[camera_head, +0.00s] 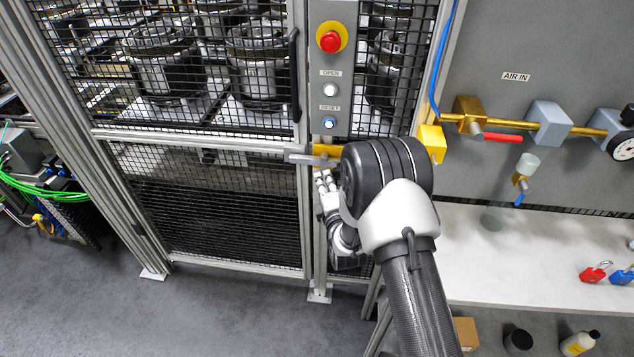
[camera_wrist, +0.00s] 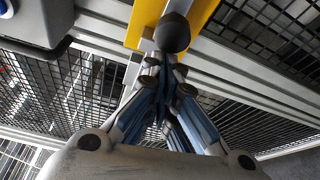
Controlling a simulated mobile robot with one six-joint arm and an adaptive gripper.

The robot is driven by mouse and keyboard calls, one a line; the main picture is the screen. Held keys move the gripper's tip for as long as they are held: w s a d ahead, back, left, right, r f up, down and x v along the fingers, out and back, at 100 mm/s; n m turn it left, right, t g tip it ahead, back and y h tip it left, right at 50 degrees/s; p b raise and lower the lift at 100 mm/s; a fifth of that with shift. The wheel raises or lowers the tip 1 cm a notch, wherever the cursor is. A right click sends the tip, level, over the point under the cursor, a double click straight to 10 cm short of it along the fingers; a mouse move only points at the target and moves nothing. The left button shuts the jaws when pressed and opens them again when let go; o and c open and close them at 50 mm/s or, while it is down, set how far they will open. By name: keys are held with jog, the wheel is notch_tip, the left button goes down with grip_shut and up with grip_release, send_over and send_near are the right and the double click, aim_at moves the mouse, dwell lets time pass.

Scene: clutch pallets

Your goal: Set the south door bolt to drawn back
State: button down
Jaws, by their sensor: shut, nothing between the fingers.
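The south door bolt is a grey bar (camera_head: 300,158) on a yellow plate (camera_head: 328,149), level with the door's middle rail. The bar's left end lies at the door's edge; my arm covers its right part. In the wrist view the yellow plate (camera_wrist: 200,20) carries the grey bar and a round black knob (camera_wrist: 172,33). My gripper (camera_head: 323,178) is just below the bolt in the head view. In the wrist view its fingers (camera_wrist: 163,68) are shut and empty, their tips close to the knob. I cannot tell whether they touch it.
The mesh door (camera_head: 200,140) has a black handle (camera_head: 294,75). Above the bolt is a control panel (camera_head: 331,80) with a red stop button (camera_head: 330,41). To the right are an air line with a red-handled valve (camera_head: 500,137) and a white bench (camera_head: 540,255).

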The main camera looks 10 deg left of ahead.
jog(key=shift+d, duration=0.15)
jog(key=d+b, duration=0.2)
jog(key=d, duration=0.4)
jog(key=shift+d, duration=0.2)
jog(key=shift+b, duration=0.35)
